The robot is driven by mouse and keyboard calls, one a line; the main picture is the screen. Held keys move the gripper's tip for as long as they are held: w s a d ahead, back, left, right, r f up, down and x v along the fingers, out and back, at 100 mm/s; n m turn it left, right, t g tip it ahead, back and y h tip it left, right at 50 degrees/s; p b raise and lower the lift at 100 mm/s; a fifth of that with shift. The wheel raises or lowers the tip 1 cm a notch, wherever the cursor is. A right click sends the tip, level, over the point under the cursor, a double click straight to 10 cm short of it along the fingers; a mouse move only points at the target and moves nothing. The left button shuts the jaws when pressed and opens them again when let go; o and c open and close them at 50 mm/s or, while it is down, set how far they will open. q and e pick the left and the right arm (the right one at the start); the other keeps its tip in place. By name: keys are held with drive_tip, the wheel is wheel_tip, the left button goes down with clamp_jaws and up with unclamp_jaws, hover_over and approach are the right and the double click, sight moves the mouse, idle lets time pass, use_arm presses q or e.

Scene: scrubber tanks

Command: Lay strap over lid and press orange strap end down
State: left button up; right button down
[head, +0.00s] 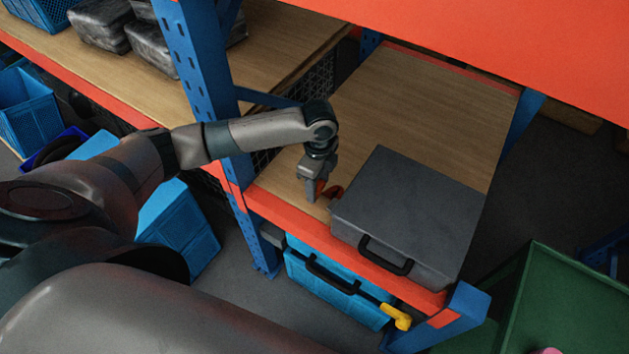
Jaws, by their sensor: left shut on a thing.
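A dark grey case (415,205) with a flat lid and a black front handle (386,255) stands on the wooden shelf, near its front edge. My left gripper (313,197) points down just left of the case. It is shut on an orange strap end (329,191), close above the shelf board at the case's left side. No strap lies across the visible lid. The rest of the strap is too small or hidden to follow. My right gripper is not in view.
Blue uprights (205,90) and an orange front beam (285,225) frame the shelf. An orange beam (480,40) crosses above. A blue case (335,290) with a yellow part sits below. A green container (560,300) stands at right. The board behind the case is clear.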

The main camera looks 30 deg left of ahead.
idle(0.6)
use_arm(q)
drive_tip(key=shift+w+d+r+n+b, duration=0.15)
drive_tip(key=shift+d+r+n+b, duration=0.35)
drive_tip(key=shift+n+b, duration=0.45)
drive_tip(key=s+d+r+n+b, duration=0.4)
drive_tip(key=s+r+n+b, duration=0.2)
drive_tip(key=n+b, duration=0.7)
drive_tip(key=s+n, duration=0.2)
drive_tip(key=n, duration=0.1)
drive_tip(key=shift+s+r+b, duration=0.2)
drive_tip(key=shift+r+b, duration=0.05)
drive_tip(key=shift+b, duration=0.15)
